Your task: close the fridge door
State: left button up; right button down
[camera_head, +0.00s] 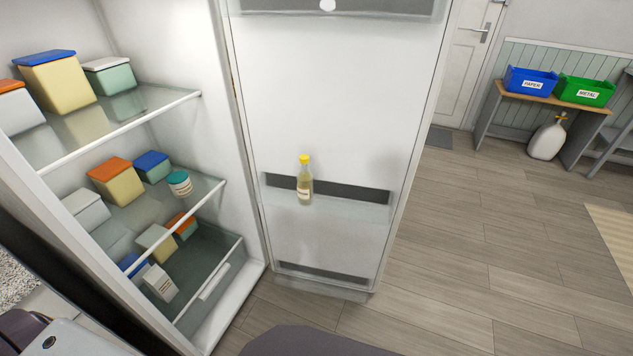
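The white fridge (240,200) stands open on the left, with its shelves showing. Its door (330,100) is swung wide open to the right of the cabinet, its inner face towards me. The hinge side is beside the cabinet's right wall, and the free edge is at the right. A bottle with a yellow cap (305,185) stands upright at a door shelf. The top of the door is cut off by the picture. Neither of my grippers is in view.
Several lidded boxes and a small round tub (180,184) stand on the fridge shelves. The wooden floor (480,240) right of the door is clear. A bench (545,102) with blue and green bins stands at the back right, a white jug (546,140) beneath it.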

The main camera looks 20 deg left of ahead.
aim_at(352, 86)
jog(key=i+l+u, duration=0.4)
jog(key=l+u, duration=0.2)
jog(key=l, duration=0.2)
jog(key=i+l+u, duration=0.15)
jog(key=l+u, duration=0.2)
jog(key=l, duration=0.15)
jog(key=i+l+u, duration=0.1)
jog(key=l+u, duration=0.2)
jog(key=l, duration=0.2)
jog(key=l+u, duration=0.3)
jog(key=l, duration=0.2)
jog(key=i+l+u, duration=0.15)
jog(key=l+u, duration=0.2)
jog(key=l, duration=0.2)
jog(key=l+u, duration=0.35)
jog(key=l, duration=0.2)
jog(key=i+l+u, duration=0.1)
jog(key=l+u, duration=0.2)
jog(key=l, duration=0.25)
jog(key=l+u, duration=0.35)
jog(key=l, duration=0.2)
jog(key=i+l+u, duration=0.1)
jog(key=l+u, duration=0.35)
jog(key=l, duration=0.25)
jog(key=l+u, duration=0.45)
jog(key=l, duration=0.2)
